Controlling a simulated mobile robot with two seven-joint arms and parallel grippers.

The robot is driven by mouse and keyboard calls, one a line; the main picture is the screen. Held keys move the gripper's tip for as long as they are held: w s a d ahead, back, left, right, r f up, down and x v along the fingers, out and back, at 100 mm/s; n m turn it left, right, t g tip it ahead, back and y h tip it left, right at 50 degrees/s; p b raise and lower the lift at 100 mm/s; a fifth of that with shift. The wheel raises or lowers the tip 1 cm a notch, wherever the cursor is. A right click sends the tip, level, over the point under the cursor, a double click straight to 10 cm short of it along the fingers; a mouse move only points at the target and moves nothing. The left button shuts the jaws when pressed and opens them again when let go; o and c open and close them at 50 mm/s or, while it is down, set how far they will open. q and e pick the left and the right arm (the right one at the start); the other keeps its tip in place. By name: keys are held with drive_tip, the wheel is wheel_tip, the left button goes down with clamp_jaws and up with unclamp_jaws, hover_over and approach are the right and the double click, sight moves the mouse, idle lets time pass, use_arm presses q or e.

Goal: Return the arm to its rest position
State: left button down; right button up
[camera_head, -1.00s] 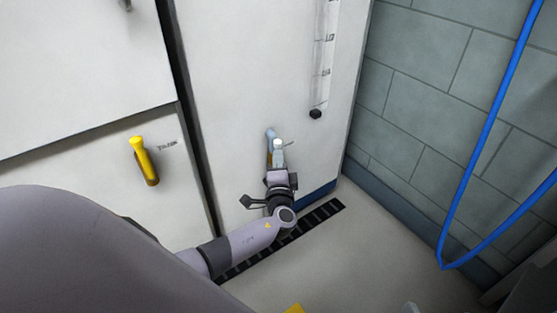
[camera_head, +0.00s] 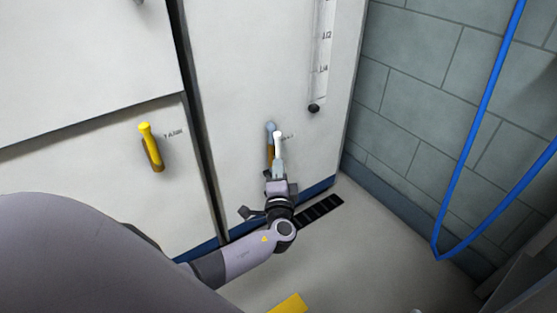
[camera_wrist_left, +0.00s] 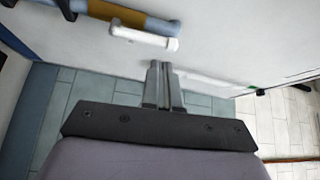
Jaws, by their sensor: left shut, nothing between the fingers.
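My left gripper (camera_head: 278,172) is in the middle of the head view, in front of the white cabinet (camera_head: 235,90). Its fingers are shut and empty. Just beyond its tips a white lever (camera_head: 278,143) and a blue-and-brown handle (camera_head: 270,130) are on the cabinet's face. In the left wrist view the closed fingers (camera_wrist_left: 163,84) point at the white panel, below the white lever (camera_wrist_left: 145,38) and the blue-and-brown handle (camera_wrist_left: 110,12). A gap shows between the fingertips and the lever in that view. My right gripper is not in view.
A yellow handle (camera_head: 151,147) is on the panel to the left. A clear sight gauge (camera_head: 322,55) runs down the cabinet. A black floor grate (camera_head: 320,211) lies below. A blue hose (camera_head: 478,130) hangs by the grey block wall (camera_head: 430,75) at right. The floor between is clear.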

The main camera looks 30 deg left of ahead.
use_arm(q)
drive_tip(key=p+v, duration=0.1)
drive_tip(key=v, duration=0.5)
drive_tip(key=shift+s+r, duration=0.2)
drive_tip(key=shift+s, duration=0.05)
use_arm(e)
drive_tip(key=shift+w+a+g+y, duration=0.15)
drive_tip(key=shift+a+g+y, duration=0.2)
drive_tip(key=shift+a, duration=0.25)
